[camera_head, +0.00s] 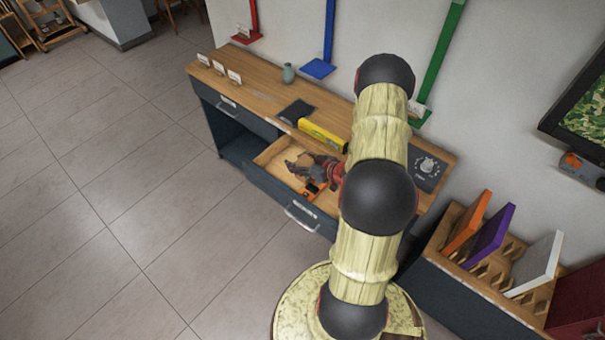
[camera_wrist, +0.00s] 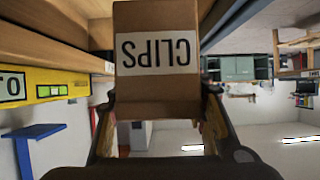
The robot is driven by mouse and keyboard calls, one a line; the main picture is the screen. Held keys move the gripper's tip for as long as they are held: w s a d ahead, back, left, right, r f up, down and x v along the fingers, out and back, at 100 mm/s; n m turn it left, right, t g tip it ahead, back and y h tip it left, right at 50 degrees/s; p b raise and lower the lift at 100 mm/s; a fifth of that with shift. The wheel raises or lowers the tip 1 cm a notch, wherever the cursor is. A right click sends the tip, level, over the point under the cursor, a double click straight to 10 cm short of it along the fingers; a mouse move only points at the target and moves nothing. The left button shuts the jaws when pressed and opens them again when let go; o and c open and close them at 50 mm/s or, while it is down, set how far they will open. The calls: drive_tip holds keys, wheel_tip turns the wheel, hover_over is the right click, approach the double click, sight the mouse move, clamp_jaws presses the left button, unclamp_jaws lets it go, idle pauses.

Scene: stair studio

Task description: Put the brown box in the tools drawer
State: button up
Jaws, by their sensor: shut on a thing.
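The brown box (camera_wrist: 158,98) has a white label reading CLIPS, upside down in the wrist view. My gripper (camera_wrist: 160,95) is shut on it, with a finger at each side. In the head view an open drawer (camera_head: 270,158) with a light wooden inside sticks out of the dark bench. Grey, red and orange-and-black items lie in or over it; I cannot tell clearly which are tools. My arm hides the drawer's right part, and I cannot make out the box in the head view.
The wooden bench top (camera_head: 255,88) holds a yellow level (camera_head: 322,134), a dark flat item (camera_head: 296,112), a small vase (camera_head: 289,73) and white cards. A rack with coloured panels (camera_head: 490,235) stands at right. Tiled floor (camera_head: 110,190) is clear at left.

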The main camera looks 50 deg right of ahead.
drive_tip(key=w+f+b, duration=0.1)
drive_tip(key=w+f, duration=0.2)
drive_tip(key=w+d+f+b, duration=0.1)
drive_tip(key=w+f, duration=0.2)
drive_tip(key=w, duration=0.1)
drive_tip(key=w+d+f+b, duration=0.1)
drive_tip(key=w+f, duration=0.1)
drive_tip(key=w, duration=0.2)
drive_tip(key=shift+d+f, duration=0.2)
drive_tip(key=shift+f, duration=0.2)
drive_tip(key=shift+f+b, duration=0.5)
drive_tip(key=shift+f, duration=1)
drive_tip(key=shift+f, duration=0.15)
drive_tip(key=o, duration=1.3)
